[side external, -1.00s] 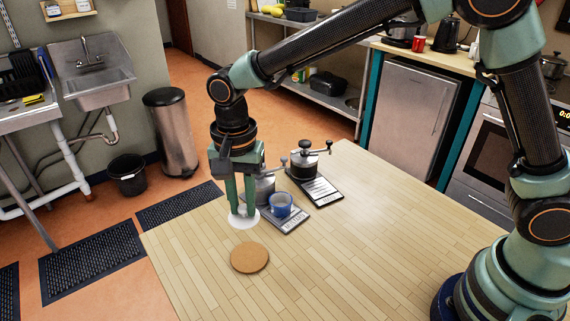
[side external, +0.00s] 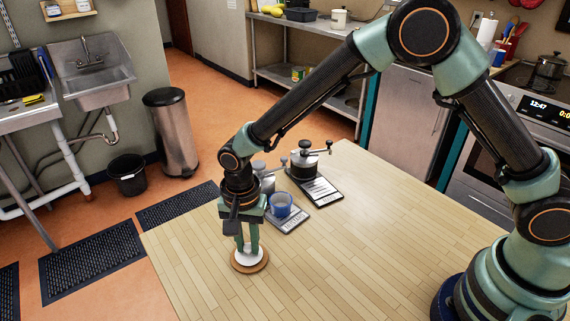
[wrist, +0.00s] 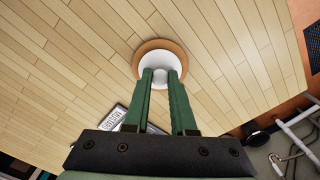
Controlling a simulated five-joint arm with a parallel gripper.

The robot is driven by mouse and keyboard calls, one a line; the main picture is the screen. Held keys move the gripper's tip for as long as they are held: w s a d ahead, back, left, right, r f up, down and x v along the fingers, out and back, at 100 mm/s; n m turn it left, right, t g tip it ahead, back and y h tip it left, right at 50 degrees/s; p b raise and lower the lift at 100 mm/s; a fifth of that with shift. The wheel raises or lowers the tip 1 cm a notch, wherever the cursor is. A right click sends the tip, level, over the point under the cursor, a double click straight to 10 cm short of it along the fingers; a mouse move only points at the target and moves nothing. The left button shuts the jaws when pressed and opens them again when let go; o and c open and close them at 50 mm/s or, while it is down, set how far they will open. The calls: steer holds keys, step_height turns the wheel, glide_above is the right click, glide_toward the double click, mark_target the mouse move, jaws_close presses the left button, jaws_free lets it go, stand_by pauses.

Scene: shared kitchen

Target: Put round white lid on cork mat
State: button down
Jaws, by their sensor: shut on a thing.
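The round white lid (side external: 243,261) is at the cork mat (side external: 263,264), inside the mat's outline in the side view. My gripper (side external: 248,252) points down and is shut on the lid's knob. In the wrist view the gripper's fingertips (wrist: 161,73) close on the pale knob of the lid (wrist: 148,63). The brown rim of the cork mat (wrist: 148,44) shows around the lid's far side. The fingers hide part of the lid. I cannot tell whether the lid's underside touches the mat.
The wooden table (side external: 370,250) is clear to the right.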

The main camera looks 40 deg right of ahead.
mark_target(248, 246)
steer(key=shift+f, duration=0.1)
steer(key=c, duration=0.7)
jaws_free()
steer(key=shift+c, duration=0.2)
step_height(248, 246, up, 12)
steer(key=s+d+r+n+t, duration=0.2)
steer(key=d+r+n, duration=0.2)
steer(key=d+r, duration=0.65)
steer(key=s+d+n+t, duration=0.3)
steer(key=s+d+n, duration=0.2)
steer(key=s+d, duration=0.3)
steer(key=shift+s+d+r+t, duration=0.25)
steer(key=shift+d+t, duration=0.05)
steer(key=shift+d, duration=2.1)
